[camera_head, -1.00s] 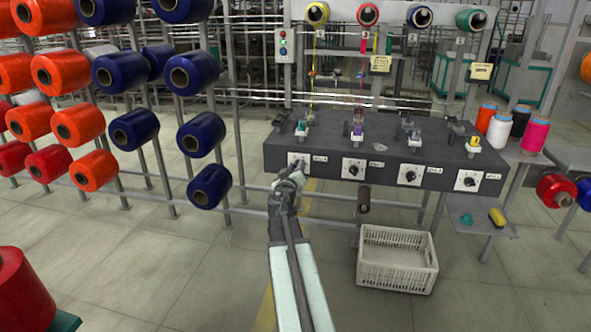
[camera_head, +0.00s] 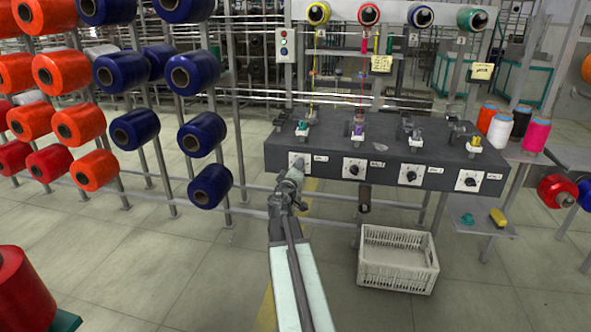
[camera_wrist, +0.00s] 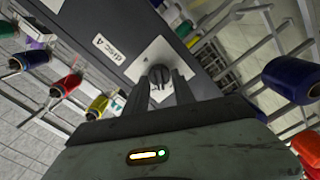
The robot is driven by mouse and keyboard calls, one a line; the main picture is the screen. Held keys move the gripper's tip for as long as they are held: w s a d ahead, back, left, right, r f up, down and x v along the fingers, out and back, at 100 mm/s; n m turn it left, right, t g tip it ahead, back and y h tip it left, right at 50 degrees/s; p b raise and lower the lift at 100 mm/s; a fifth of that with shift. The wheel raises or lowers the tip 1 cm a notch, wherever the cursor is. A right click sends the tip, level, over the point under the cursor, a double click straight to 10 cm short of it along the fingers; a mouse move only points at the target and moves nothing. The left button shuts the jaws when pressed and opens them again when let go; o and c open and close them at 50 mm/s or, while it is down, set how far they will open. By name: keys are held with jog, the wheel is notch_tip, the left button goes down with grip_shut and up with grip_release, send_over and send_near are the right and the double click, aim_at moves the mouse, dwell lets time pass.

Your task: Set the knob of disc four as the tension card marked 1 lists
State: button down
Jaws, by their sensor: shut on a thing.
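The knob of disc four (camera_wrist: 160,75) is dark, on a white plate at the left end of the grey bench's front face. The label beside it reads "disc 4" in the wrist view. My gripper (camera_wrist: 164,82) has its fingers on either side of this knob and is shut on it. In the head view my gripper (camera_head: 297,169) reaches the leftmost plate and covers much of it. The knob's pointer and scale cannot be read. Two yellow cards, one at the middle (camera_head: 381,64) and one at the right (camera_head: 481,71), hang behind the bench; their writing is too small to read.
Three more dark knobs (camera_head: 354,169) sit on white plates along the grey bench (camera_head: 330,153). A white crate (camera_head: 397,262) stands on the floor below. Racks of orange (camera_head: 80,124) and blue spools (camera_head: 211,185) stand left. Thread cones (camera_head: 500,130) stand right.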

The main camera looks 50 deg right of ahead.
jog(key=n, duration=0.5)
jog(key=shift+s+d+f+n, duration=0.1)
jog(key=shift+s+d+n, duration=0.1)
jog(key=shift+n, duration=0.2)
dwell(0.4)
jog(key=c, duration=1.1)
grip_release()
jog(key=shift+w+n, duration=0.1)
jog(key=shift+n, duration=0.2)
jog(key=shift+a, duration=0.1)
